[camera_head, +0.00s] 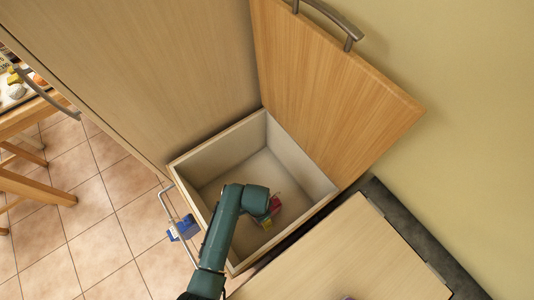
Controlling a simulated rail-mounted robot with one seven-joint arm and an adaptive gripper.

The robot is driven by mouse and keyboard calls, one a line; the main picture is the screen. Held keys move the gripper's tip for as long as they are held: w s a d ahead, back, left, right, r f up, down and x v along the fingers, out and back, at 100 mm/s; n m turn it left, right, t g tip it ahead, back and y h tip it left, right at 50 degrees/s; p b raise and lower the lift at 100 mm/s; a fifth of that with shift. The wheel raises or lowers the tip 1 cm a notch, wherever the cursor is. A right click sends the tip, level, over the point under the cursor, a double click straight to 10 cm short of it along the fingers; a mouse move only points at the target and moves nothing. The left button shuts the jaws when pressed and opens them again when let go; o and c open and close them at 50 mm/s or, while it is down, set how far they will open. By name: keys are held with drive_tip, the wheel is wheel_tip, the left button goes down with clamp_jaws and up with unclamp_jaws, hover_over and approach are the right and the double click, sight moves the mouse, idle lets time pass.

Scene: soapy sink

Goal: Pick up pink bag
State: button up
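A small pink-red item (275,204), which looks like the pink bag, lies in the open drawer (313,178), just right of the end of my teal arm. A small yellow patch (266,223) shows just below it; I cannot tell if it is part of the same item. My arm reaches into the drawer from the lower left, and its last link partly covers the item. My gripper's fingers are hidden under this link, so I cannot see whether they touch or hold anything.
The drawer has pale walls and a mostly bare floor. A tall wooden door (330,85) stands behind it. A blue object (184,229) is at the drawer's metal handle (169,203). A pale wooden surface (345,255) lies at lower right, and a wooden table (28,118) at far left.

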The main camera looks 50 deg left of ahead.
drive_tip(key=shift+f, duration=0.45)
drive_tip(key=shift+a+r, duration=0.1)
drive_tip(key=c, duration=1.3)
